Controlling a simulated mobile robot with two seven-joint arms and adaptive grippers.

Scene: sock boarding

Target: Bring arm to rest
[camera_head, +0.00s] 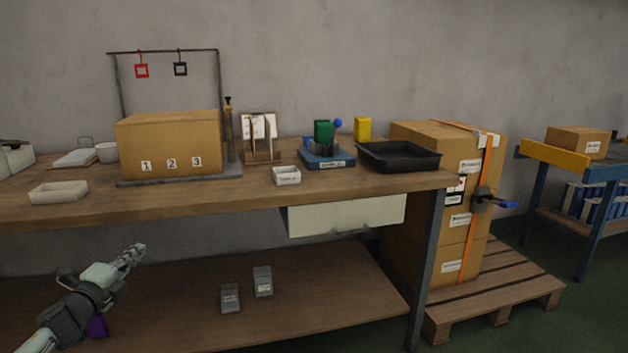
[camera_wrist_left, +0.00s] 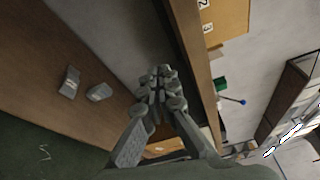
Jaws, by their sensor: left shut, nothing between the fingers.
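My left gripper (camera_head: 136,252) is at the lower left of the head view, in front of the gap between the worktop and the lower shelf. It is shut and empty. The left wrist view shows its fingers (camera_wrist_left: 157,80) closed together, with nothing between them. The workbench top (camera_head: 330,192) is above it in the head view, and the lower shelf (camera_head: 335,295) is below it. My right gripper is not in view.
On the worktop stand a numbered cardboard box (camera_head: 170,150), a black tray (camera_head: 400,156) and a small white box (camera_head: 287,176). A drawer (camera_head: 345,215) hangs under the worktop. Two grey boxes (camera_head: 263,281) lie on the shelf. Strapped cartons (camera_head: 430,145) stand on a pallet at right.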

